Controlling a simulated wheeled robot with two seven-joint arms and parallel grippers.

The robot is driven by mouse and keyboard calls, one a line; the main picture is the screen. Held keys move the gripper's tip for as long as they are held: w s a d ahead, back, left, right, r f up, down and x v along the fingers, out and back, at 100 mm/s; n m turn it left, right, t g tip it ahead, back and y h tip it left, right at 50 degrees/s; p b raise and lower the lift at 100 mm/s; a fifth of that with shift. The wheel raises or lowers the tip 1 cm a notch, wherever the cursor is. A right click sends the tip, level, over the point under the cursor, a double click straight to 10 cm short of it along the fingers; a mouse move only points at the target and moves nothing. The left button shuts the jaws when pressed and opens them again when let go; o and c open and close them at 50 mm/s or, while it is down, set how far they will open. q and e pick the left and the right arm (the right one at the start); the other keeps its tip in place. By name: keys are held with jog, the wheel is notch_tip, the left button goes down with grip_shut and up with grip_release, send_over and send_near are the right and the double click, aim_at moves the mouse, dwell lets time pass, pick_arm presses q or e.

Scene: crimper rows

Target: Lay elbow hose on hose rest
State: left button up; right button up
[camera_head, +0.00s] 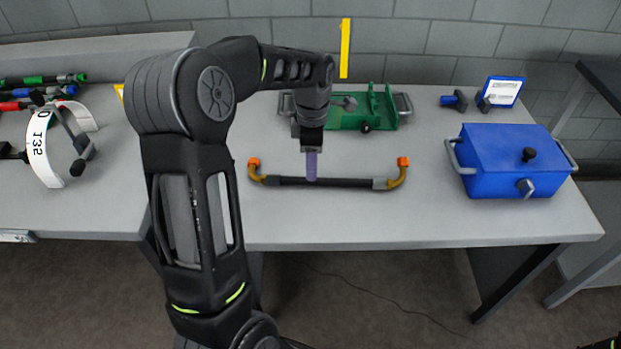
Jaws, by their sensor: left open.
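The elbow hose (345,183) is a black tube with yellow-brown bent ends and orange tips. It lies across the grey table, with both ends bent toward the back. My left gripper (311,168) is open and points down at the hose, left of its middle. Its purple-grey fingertip overlaps the hose in view; I cannot tell whether they touch. A green fixture (350,123) with upright plates and grey side handles stands behind the hose; it may be the hose rest. My left arm hides part of its left side.
A blue lidded box (510,165) with grey handles stands at the right. A small blue-framed sign (501,92) and dark clamp-like parts are behind it. At the left are a white numbered arch (40,148) and several coloured-ended rods.

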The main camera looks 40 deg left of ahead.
pick_arm(q)
notch_tip(320, 180, down, 5)
jog(key=shift+s+a+f+p, duration=0.1)
jog(key=shift+s+p, duration=0.05)
jog(key=shift+p, duration=0.15)
jog(key=shift+c, duration=0.4)
dwell(0.4)
grip_shut()
dwell(1.2)
